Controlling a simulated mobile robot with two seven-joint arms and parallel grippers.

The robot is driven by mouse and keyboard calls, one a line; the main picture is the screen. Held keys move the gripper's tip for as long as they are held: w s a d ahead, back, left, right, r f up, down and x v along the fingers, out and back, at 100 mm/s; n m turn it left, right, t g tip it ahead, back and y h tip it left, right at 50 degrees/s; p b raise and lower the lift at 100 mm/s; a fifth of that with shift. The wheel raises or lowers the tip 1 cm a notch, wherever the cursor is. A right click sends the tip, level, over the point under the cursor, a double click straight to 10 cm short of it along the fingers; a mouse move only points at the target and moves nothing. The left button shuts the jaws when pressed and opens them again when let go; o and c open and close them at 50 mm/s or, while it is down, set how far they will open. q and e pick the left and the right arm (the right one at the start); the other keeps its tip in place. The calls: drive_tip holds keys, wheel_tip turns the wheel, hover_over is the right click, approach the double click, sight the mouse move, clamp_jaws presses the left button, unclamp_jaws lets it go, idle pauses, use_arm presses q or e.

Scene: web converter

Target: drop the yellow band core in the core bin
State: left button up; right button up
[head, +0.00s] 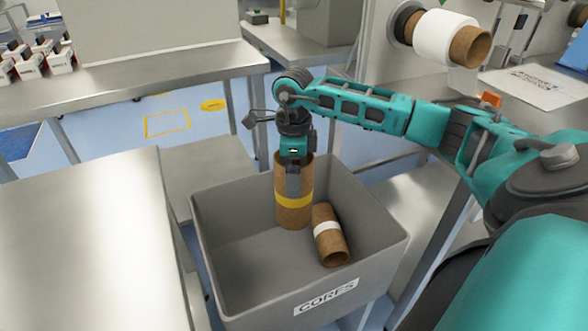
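The yellow band core (285,215) is a brown cardboard tube with a yellow band near its lower end. It stands upright inside the grey core bin (245,290), which bears a "CORES" label. My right gripper (293,182) points straight down at the top of this tube. One finger lies against the tube's near side; the other finger is hidden. It appears shut on the tube. I cannot tell whether the tube's lower end touches the bin floor. A second core (328,236) with a white band lies tilted in the bin, right of the yellow band core. My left gripper is not in view.
A bare steel table (85,245) stands left of the bin. A roller with a white roll (443,38) sits on the machine at upper right. Small boxes (30,66) stand on the back-left bench. The bin's left part is clear.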

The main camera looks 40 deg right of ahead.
use_arm(q)
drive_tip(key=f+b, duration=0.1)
drive_tip(key=b, duration=0.2)
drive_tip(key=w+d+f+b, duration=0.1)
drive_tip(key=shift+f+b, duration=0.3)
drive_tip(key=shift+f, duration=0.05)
use_arm(e)
wheel_tip(320, 180, down, 6)
drive_tip(key=shift+d, duration=0.1)
drive_tip(key=o, duration=1.1)
drive_tip(key=shift+c, duration=0.2)
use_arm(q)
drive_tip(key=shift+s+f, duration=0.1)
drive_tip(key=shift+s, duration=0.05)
use_arm(e)
drive_tip(key=shift+o, duration=0.3)
use_arm(q)
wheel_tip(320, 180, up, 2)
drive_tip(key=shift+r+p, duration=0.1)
drive_tip(key=shift+p, duration=1.05)
use_arm(e)
wheel_tip(320, 180, up, 13)
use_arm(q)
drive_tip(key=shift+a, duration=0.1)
use_arm(e)
drive_tip(key=shift+s, duration=0.1)
